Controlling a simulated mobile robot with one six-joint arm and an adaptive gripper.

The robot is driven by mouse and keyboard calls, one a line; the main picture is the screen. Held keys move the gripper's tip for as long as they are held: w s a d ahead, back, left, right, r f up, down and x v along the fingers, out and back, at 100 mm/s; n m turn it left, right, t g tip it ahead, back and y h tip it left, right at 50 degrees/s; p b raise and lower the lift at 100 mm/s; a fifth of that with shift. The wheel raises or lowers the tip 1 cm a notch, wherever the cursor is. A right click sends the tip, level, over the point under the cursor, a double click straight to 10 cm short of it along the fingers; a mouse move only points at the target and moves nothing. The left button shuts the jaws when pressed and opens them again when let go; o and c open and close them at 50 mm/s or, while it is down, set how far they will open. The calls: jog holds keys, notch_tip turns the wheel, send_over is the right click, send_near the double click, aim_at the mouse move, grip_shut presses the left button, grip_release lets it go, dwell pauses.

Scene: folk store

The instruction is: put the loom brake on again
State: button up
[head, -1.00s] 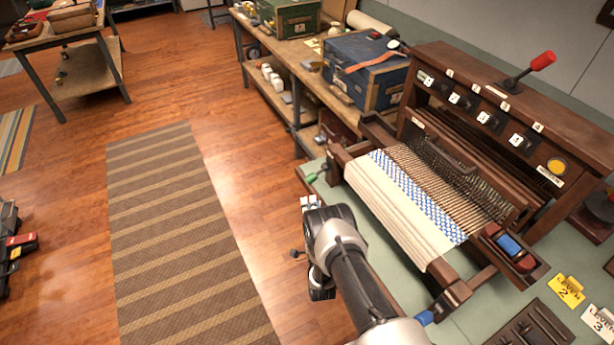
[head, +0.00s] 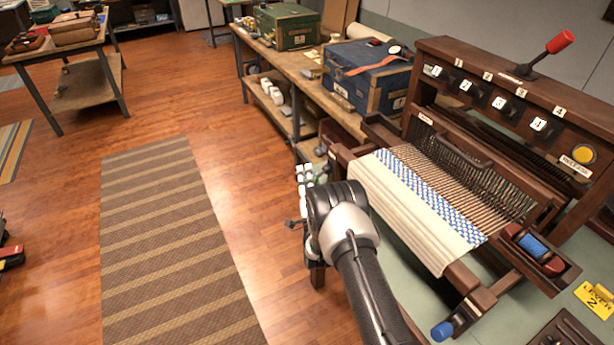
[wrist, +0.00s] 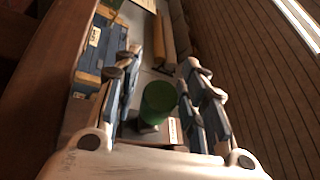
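The wooden loom (head: 425,122) stands on a green-topped table, with white and blue cloth on it. A green-ended handle (head: 323,173) is at the loom's left front corner, partly hidden by my gripper (head: 311,176). In the wrist view the green handle end (wrist: 158,97) lies between the two fingers of my gripper (wrist: 160,68). The fingers are open, with a visible gap on each side of it. A small white label (wrist: 175,130) is beside the handle, too blurred to read. Which control is the brake cannot be read.
A red-knobbed lever (head: 559,42) stands on the loom's top, and a blue knob (head: 442,330) is at its near corner. A workbench (head: 322,95) with a blue chest (head: 367,74) stands behind.

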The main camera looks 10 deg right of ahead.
jog(key=shift+x, duration=1)
grip_shut()
